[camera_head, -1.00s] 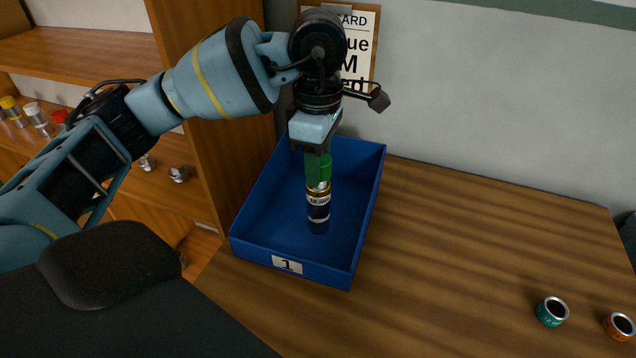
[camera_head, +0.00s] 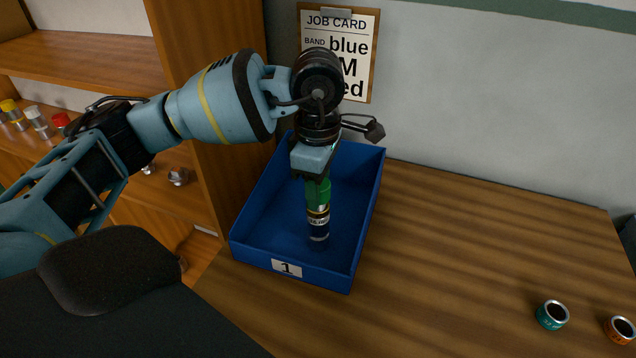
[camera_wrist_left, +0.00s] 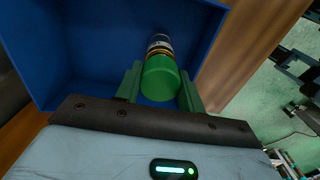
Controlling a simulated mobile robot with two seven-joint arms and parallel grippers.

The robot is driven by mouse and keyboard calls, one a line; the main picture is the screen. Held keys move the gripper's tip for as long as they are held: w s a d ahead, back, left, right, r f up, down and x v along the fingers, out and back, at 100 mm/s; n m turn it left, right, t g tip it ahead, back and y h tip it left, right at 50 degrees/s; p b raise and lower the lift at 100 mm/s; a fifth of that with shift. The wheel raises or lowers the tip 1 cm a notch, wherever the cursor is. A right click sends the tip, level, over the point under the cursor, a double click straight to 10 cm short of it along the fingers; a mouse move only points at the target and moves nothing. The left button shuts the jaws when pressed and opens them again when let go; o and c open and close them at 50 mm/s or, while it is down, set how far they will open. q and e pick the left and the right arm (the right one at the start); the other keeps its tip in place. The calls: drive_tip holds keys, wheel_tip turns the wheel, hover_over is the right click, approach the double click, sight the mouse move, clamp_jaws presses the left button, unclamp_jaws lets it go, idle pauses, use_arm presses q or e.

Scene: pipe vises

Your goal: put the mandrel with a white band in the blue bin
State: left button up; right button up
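The mandrel (camera_head: 318,216) in my grip is upright, with a green top, gold rings, a pale lettered band and a dark lower end. It is inside the blue bin (camera_head: 312,275), low over the floor; I cannot tell whether it touches. My left gripper (camera_head: 317,190) points down, its green fingers on both sides of the green top. The left wrist view shows the mandrel's green end (camera_wrist_left: 160,80) between the fingers, with the bin (camera_wrist_left: 70,40) beyond. My right gripper is not in view.
Small yellow-, white- and red-topped pieces (camera_head: 36,118) stand on the wooden shelf at left. A teal ring (camera_head: 552,315) and an orange ring (camera_head: 620,329) lie at the table's right. A job card (camera_head: 340,50) hangs behind the bin. The table between is clear.

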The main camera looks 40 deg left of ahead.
use_arm(q)
drive_tip(key=o, duration=0.4)
wheel_tip(320, 180, up, 12)
drive_tip(key=shift+r+p, duration=0.2)
drive_tip(key=shift+p, duration=0.25)
idle(0.4)
